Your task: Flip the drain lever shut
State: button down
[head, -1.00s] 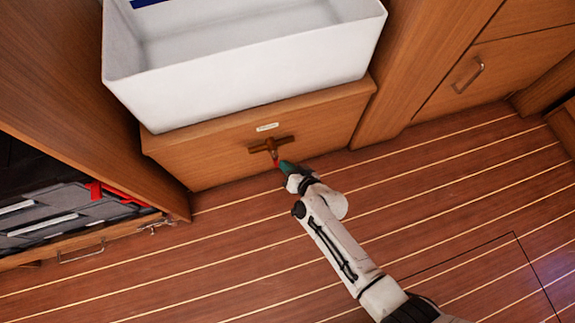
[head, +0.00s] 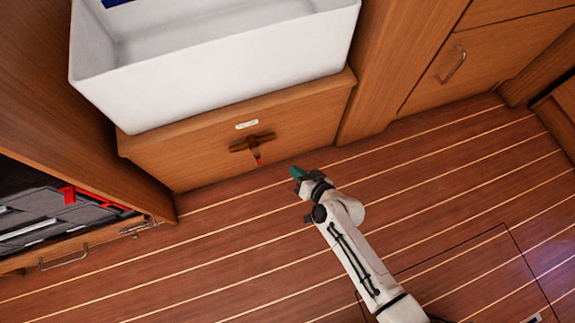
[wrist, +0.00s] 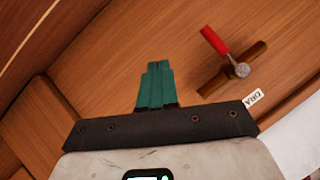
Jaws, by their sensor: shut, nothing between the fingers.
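The drain lever has a red handle (head: 258,160) and sits on a short brown pipe (head: 250,143) on the wooden front below the white basin. In the wrist view the red handle (wrist: 215,41) sticks out from a grey pivot (wrist: 242,70), crosswise to the brown pipe (wrist: 213,85). My gripper (head: 297,172) has teal fingers and is to the right of the handle, apart from it. In the wrist view my gripper (wrist: 154,65) is shut and empty, with the lever off to its right. Nothing covers the lever.
A white label (head: 247,124) is above the pipe; in the wrist view it partly reads "DRA". The white basin (head: 230,80) overhangs the panel. An open compartment with grey cases (head: 60,220) is at the left. The striped floor (head: 230,230) around my arm is clear.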

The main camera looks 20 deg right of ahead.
jog(key=shift+s+d, duration=0.7)
jog(key=shift+s, duration=0.25)
jog(key=shift+s+d, duration=0.65)
jog(key=shift+s, duration=0.3)
jog(key=shift+r, duration=0.15)
jog(key=s+d+r+n+g+h+p, duration=0.1)
jog(key=s+d+r+g+h, duration=0.1)
jog(key=s+d+r+g, duration=0.55)
jog(key=s+d+r+n+g+h+p, duration=0.1)
jog(key=s+d+r+g+h, duration=0.3)
jog(key=s+r, duration=0.6)
notch_tip(320, 180, up, 37)
jog(key=y+p, duration=0.1)
jog(key=p, duration=3.6)
jog(key=shift+d+r+n+t, duration=0.2)
jog(key=shift+n+t, duration=0.1)
jog(key=shift+t, duration=0.15)
